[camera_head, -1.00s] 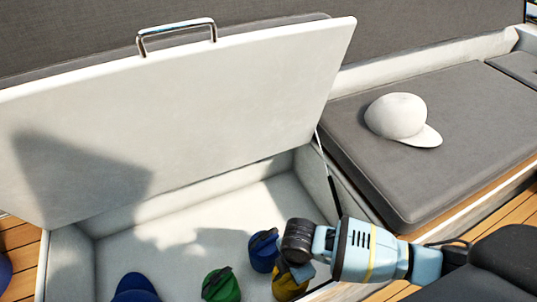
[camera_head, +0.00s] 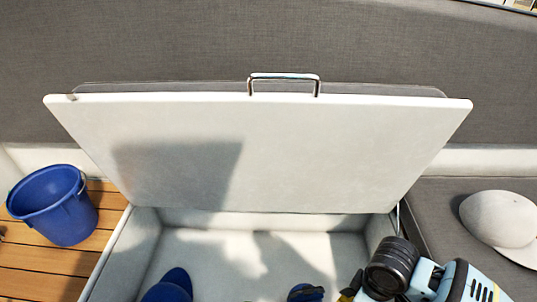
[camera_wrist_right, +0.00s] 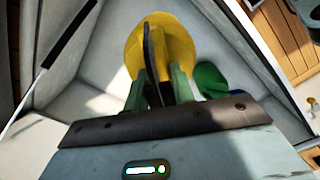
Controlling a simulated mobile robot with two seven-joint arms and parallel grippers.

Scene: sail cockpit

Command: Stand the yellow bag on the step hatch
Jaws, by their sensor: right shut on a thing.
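The yellow bag (camera_wrist_right: 180,42) is round with a dark strap on top. In the right wrist view my right gripper (camera_wrist_right: 158,82) is shut on this strap, with a finger on each side. In the head view only a sliver of the yellow bag (camera_head: 347,294) shows at the bottom edge, beside my right arm's dark wrist; the fingertips are out of sight there. The bag is in or just over the open locker; I cannot tell whether it touches the floor. I cannot tell which surface is the step hatch. My left gripper is out of view.
The locker's white lid (camera_head: 300,150) stands raised, with a metal handle (camera_head: 284,76). A blue bag (camera_head: 305,293), a green bag (camera_wrist_right: 212,80) and a blue item (camera_head: 170,284) lie in the locker. A blue bucket (camera_head: 62,210) stands left. A white cap (camera_head: 500,218) lies on the right cushion.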

